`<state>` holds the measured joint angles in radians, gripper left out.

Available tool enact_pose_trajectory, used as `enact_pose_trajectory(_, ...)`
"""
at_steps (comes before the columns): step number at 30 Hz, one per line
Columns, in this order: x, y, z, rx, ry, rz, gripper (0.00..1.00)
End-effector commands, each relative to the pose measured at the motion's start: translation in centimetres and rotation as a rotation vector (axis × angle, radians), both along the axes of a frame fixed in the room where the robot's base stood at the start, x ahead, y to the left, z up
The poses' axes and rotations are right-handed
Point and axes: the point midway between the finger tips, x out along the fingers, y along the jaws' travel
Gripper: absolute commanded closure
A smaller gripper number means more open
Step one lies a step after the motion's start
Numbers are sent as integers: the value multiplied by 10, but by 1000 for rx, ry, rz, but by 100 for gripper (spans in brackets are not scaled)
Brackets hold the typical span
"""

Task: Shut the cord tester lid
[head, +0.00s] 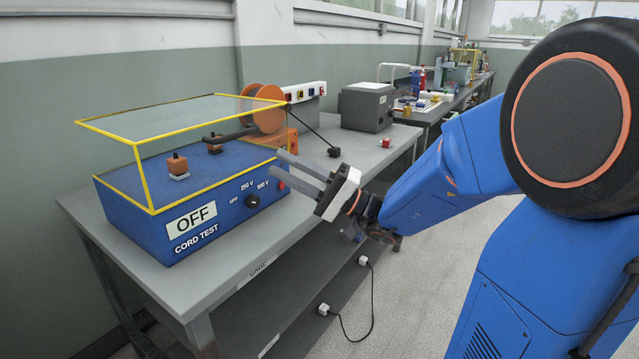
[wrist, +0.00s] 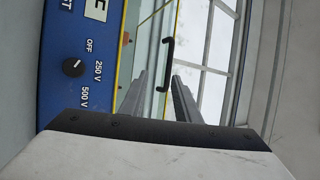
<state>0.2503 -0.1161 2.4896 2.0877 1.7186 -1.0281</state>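The lid's lower front edge appears to lie along the box's front edge, with no clear gap. My gripper (head: 272,162) is open and empty at the tester's front right corner. In the wrist view its fingers (wrist: 155,85) are apart, pointing toward the glass near the handle (wrist: 165,62). I cannot tell whether they touch the lid.
Orange-brown plugs (head: 178,166) stand inside the tester. An orange reel (head: 264,108) and a grey box (head: 367,107) stand farther along the bench. A small red block (head: 385,143) lies near the bench's edge.

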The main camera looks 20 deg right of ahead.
Motion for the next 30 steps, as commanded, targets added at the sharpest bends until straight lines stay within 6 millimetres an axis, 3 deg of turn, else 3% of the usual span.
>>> enact_pose_trajectory(15, -30, -50, -25, 3, -7, -2, 70)
enact_pose_trajectory(30, -38, -60, -30, 4, -10, 2, 70)
